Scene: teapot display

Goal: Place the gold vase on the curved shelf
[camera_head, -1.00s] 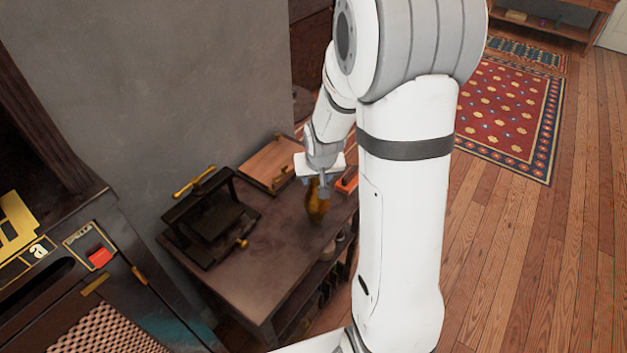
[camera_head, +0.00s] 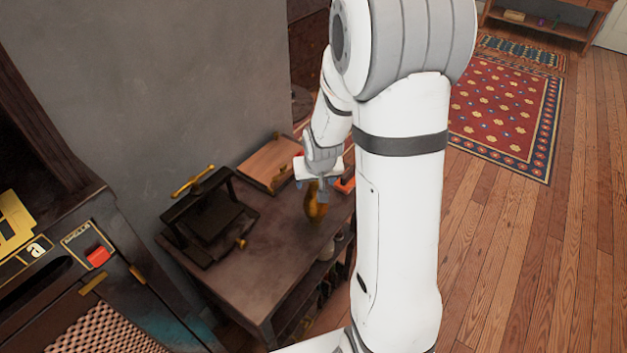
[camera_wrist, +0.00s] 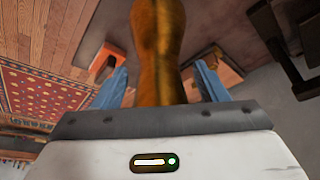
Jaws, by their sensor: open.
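The gold vase (camera_head: 314,208) stands upright on the dark wooden table (camera_head: 268,262) in the head view. My gripper (camera_head: 318,184) is at the upper part of the vase, coming from above and behind it. In the wrist view the vase (camera_wrist: 158,50) rises between the two blue fingers of my gripper (camera_wrist: 160,86). The fingers are open, with a gap on each side of the vase. I cannot make out a curved shelf in these views.
A black press-like device (camera_head: 208,215) stands on the table left of the vase. A wooden board (camera_head: 268,162) lies at the back. An orange-red object (camera_head: 345,185) is close to the right of the gripper. A grey wall (camera_head: 150,90) rises behind the table.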

